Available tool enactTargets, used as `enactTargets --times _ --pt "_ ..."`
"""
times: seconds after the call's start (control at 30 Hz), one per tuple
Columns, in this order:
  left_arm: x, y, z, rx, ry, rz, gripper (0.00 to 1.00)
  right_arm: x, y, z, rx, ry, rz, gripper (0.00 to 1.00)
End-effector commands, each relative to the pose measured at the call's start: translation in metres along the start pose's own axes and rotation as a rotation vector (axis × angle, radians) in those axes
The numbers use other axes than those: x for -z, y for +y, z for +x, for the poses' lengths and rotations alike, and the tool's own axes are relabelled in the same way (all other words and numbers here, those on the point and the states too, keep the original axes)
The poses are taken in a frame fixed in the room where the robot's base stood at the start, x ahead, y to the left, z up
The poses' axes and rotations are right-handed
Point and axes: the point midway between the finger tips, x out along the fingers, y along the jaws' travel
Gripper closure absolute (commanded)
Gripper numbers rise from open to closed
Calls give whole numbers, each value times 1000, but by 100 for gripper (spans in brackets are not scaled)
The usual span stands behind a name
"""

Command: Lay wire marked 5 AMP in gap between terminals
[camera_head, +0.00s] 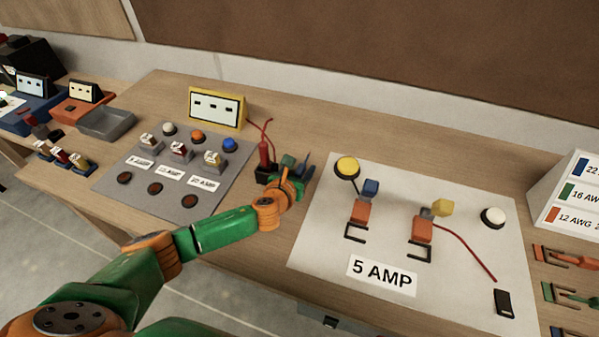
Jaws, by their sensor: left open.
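A pale board (318,222) on the bench carries a 5 AMP label (382,273). Two terminals, a left one (360,214) and a right one (423,230), stand on it with orange blocks and dark brackets, with a bare gap between them. Orange wire pieces (568,257) and green wire pieces (572,297) lie at the right edge, partly cut off; I see no 5 AMP mark on them. My left gripper (296,166) is open, left of the board near its upper left corner, and appears empty. My right gripper is out of view.
A white stand (562,200) with AWG labels is at the right edge. A red-handled tool (264,153) in a black holder is close by my left gripper. A grey board (128,183) with buttons and a yellow-framed display (216,107) stand left.

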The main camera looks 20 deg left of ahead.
Motion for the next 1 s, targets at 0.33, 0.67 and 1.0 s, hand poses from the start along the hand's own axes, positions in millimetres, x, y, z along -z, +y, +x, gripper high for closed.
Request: enactTargets --times 0.33,0.67,1.0 --pt "0 0 -1 0 0 0 100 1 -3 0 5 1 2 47" --pt "-3 0 -2 0 -1 -1 100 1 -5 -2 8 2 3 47" --pt "-92 0 -38 2 -9 0 100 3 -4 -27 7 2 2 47"
